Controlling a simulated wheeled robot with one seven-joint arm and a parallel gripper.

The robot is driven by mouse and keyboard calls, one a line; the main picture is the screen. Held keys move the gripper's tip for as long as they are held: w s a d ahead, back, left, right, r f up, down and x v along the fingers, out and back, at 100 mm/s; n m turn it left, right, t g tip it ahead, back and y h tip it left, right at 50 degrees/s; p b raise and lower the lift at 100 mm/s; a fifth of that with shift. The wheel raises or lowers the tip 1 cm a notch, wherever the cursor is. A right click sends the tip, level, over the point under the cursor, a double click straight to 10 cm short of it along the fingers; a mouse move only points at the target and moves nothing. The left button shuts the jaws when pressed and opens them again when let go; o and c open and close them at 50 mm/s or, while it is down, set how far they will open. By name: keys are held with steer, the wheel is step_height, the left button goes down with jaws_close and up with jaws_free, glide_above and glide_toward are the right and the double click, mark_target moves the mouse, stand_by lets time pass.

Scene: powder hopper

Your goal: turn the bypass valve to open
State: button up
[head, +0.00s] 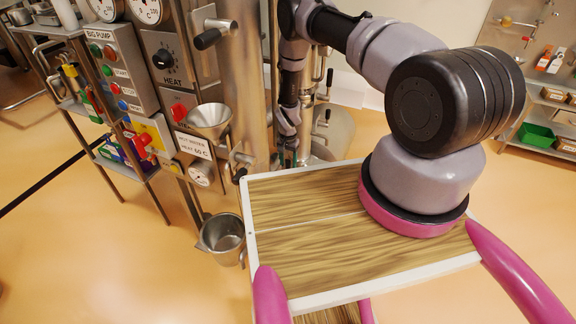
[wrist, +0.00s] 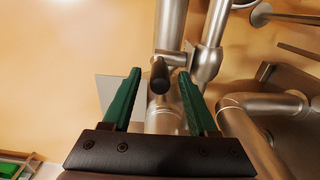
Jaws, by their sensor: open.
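In the wrist view, a valve handle with a black grip (wrist: 160,76) sits on a steel pipe; no label shows, so I cannot confirm it is the bypass valve. My gripper (wrist: 158,74) is open, with one green finger on each side of the black grip in the picture. A gap shows on both sides of the grip, and I cannot tell how deep it lies between the fingers. In the head view my gripper (head: 288,158) is small and partly hidden beside the steel column, and the valve there is not clear.
Steel pipes (wrist: 265,104) run close on the right in the wrist view. In the head view a control panel (head: 122,70), a funnel (head: 209,118) and a hanging steel jug (head: 222,236) stand left of my arm. A shelf with a green bin (head: 536,134) is far right.

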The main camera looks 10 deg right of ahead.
steer(key=shift+f, duration=0.95)
jaws_close()
stand_by(0.8)
